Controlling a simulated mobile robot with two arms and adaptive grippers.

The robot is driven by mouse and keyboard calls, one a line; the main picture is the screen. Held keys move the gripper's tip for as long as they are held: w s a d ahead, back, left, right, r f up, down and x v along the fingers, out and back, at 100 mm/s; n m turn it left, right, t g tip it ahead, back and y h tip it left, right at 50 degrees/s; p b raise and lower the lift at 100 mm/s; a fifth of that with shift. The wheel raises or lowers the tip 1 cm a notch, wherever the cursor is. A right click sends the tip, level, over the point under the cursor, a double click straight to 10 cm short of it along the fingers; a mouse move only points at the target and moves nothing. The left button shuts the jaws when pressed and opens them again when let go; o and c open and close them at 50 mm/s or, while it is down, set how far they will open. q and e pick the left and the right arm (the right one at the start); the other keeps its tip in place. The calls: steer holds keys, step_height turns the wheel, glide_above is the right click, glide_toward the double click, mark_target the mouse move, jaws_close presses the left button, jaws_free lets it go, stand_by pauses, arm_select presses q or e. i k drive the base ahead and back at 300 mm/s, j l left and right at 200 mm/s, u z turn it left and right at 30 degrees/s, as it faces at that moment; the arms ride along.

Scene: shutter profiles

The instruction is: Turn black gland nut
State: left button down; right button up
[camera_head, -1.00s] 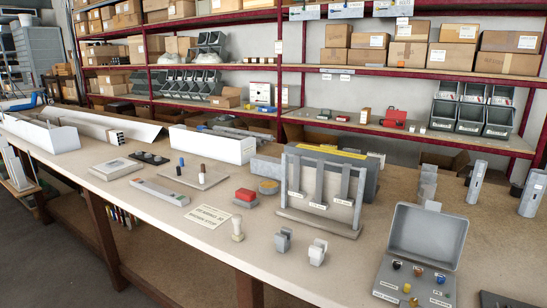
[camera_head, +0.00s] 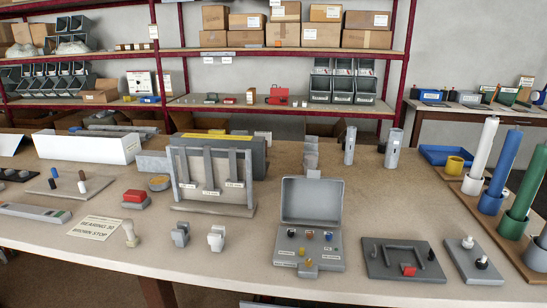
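An open grey box (camera_head: 312,199) with its lid raised stands on the bench right of the middle. On its front panel is a small black fitting (camera_head: 291,232) at the left, which looks like the black gland nut. Beside it are a red fitting (camera_head: 309,236) and a blue one (camera_head: 328,237), with a yellow one (camera_head: 305,251) lower down. The parts are too small to tell whether the black one is loose or tight. Neither of my grippers is in view.
Left of the box stand two small grey clamps (camera_head: 180,234) and a grey rack (camera_head: 211,179). To its right lie a dark plate (camera_head: 404,258) with a red block and a plate with white and black knobs (camera_head: 474,262). Tall white, blue and green cylinders (camera_head: 482,150) stand far right.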

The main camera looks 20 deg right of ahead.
mark_target(480, 266)
steer(key=z, duration=2.1)
